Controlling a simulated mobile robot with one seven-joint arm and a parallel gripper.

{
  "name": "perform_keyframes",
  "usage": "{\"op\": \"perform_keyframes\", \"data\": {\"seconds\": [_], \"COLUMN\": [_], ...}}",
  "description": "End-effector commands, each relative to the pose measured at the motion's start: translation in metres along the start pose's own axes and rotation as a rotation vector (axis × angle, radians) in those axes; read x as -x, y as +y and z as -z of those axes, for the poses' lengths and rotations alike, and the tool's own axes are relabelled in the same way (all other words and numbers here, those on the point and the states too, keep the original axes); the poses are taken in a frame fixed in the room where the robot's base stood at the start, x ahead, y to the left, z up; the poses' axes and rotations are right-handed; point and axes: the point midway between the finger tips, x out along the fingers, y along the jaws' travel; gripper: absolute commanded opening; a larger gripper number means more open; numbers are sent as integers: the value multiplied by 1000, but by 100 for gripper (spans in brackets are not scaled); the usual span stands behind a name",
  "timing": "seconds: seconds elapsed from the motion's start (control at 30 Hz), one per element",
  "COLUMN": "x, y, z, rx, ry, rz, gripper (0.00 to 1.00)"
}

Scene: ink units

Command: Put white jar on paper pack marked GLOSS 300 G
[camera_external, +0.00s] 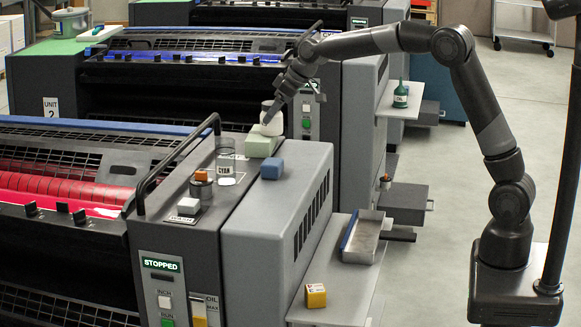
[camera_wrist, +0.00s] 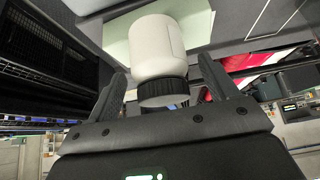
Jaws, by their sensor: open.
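The white jar (camera_external: 271,120) appears upright on a pale green block-like pack (camera_external: 262,145) on top of the press housing. In the wrist view the jar (camera_wrist: 157,45) has a black ribbed lid, and its base meets the pale surface of the pack (camera_wrist: 115,38). My gripper (camera_external: 283,92) is at the jar's upper part. In the wrist view my gripper (camera_wrist: 165,85) is open, with a finger on each side of the lid and gaps visible beside it. I cannot read any GLOSS 300 G marking.
A blue block (camera_external: 271,168), a clear beaker (camera_external: 225,160) by a CYAN label, an orange-topped can (camera_external: 201,187) and a white block (camera_external: 188,206) stand nearby. A black handrail (camera_external: 170,160) rises at the left. A side shelf holds a metal tray (camera_external: 364,238) and a yellow box (camera_external: 316,296).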

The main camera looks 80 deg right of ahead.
Motion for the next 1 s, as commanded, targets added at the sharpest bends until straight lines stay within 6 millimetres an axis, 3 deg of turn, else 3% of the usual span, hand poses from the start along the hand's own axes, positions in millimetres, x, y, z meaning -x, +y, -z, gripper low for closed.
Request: {"op": "perform_keyframes", "data": {"seconds": [0.2, 0.4, 0.77, 0.87, 1.0], "x": [50, 85, 103, 112, 141], "y": [0, 0, -1, -11, -40], "z": [1, 0, -1, -8, -36], "rx": [0, 0, 0, 0, -2], "ry": [4, 2, 0, -1, -10], "rz": [-1, -1, 0, 3, 9], "gripper": [79, 79, 79, 79, 79]}}
